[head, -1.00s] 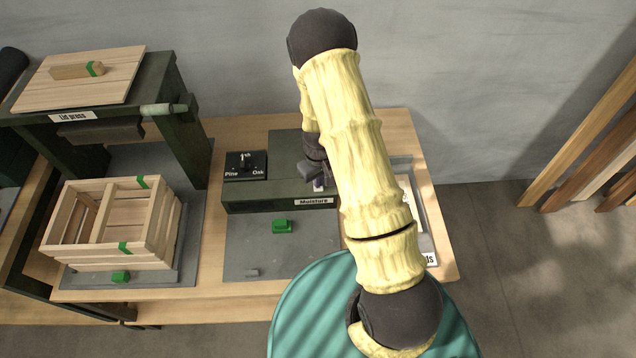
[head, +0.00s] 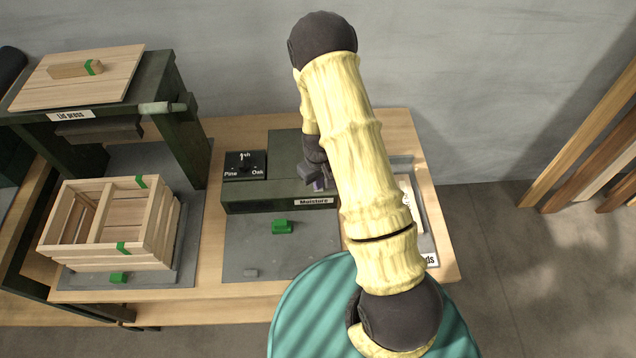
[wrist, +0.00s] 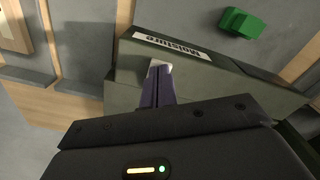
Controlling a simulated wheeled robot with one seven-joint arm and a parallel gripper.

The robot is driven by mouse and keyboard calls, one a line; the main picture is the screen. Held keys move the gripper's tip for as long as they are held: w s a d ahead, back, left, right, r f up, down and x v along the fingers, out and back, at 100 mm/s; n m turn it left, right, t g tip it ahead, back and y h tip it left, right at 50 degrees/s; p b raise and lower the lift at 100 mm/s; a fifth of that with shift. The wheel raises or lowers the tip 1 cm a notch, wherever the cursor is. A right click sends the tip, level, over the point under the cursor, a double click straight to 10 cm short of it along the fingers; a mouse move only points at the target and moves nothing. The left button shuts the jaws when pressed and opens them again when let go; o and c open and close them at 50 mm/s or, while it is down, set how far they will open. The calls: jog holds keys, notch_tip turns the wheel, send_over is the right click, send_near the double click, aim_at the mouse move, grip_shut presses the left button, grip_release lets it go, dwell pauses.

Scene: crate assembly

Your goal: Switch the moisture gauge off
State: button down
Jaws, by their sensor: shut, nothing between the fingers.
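The moisture gauge (head: 270,200) is a dark green box labelled "Moisture" on the bench, with a black Pine/Oak selector panel (head: 245,165) on its left part. My gripper (head: 319,184) is at the right part of the gauge's top, mostly hidden behind my arm in the head view. In the wrist view the gauge (wrist: 225,85) lies just beyond the fingers (wrist: 158,72), which are together and empty, with their tips close to the labelled edge. I cannot tell whether they touch it. The gauge's switch is not clearly visible in either view.

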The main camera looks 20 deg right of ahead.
jog(key=shift+f, duration=0.15)
jog(key=shift+r+p, duration=2.4)
jog(key=shift+r, duration=1.1)
jog(key=s+r+m+t, duration=0.1)
jog(key=s+r+m, duration=0.1)
jog(key=s+r, duration=0.5)
jog(key=s+r+m+t, duration=0.1)
jog(key=s+r, duration=0.6)
jog(key=r, duration=1)
jog(key=shift+s+r+m+t, duration=0.2)
jog(key=shift+m+t, duration=0.1)
jog(key=shift+m, duration=0.1)
jog(key=shift+d, duration=0.1)
